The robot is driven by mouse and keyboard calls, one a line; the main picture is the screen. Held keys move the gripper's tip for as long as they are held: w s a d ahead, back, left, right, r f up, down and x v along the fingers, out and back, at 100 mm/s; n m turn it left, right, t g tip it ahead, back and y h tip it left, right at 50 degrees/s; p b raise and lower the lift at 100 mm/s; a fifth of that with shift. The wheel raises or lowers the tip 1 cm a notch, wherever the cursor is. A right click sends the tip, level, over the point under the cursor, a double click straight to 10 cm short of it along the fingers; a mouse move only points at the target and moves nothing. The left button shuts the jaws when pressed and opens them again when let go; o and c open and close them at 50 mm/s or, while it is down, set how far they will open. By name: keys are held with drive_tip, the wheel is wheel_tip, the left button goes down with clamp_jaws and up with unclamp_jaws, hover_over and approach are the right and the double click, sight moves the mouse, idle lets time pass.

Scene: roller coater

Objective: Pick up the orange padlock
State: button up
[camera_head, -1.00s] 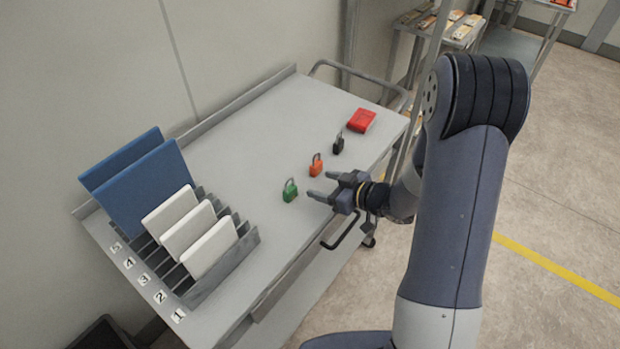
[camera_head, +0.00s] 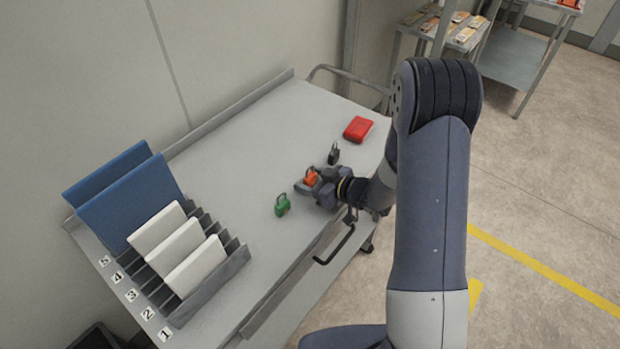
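The orange padlock (camera_head: 311,178) stands on the grey cart top, its body partly hidden by my gripper. My gripper (camera_head: 306,182) is low over the cart top with its fingers around the padlock, one finger on the near-left side and the other on the far side. I cannot tell whether the fingers touch the padlock or leave a gap. A green padlock (camera_head: 283,206) stands just to the left and nearer. A black padlock (camera_head: 334,155) stands behind and to the right.
A red box (camera_head: 358,129) lies at the cart's far right. A slotted rack (camera_head: 215,285) with blue and white panels stands at the left, with numbered labels along its front. The cart top (camera_head: 235,150) behind the padlocks is clear. Shelving stands at the back right.

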drive_tip(key=c, duration=0.9)
drive_tip(key=shift+c, duration=0.3)
drive_tip(key=shift+r, duration=0.15)
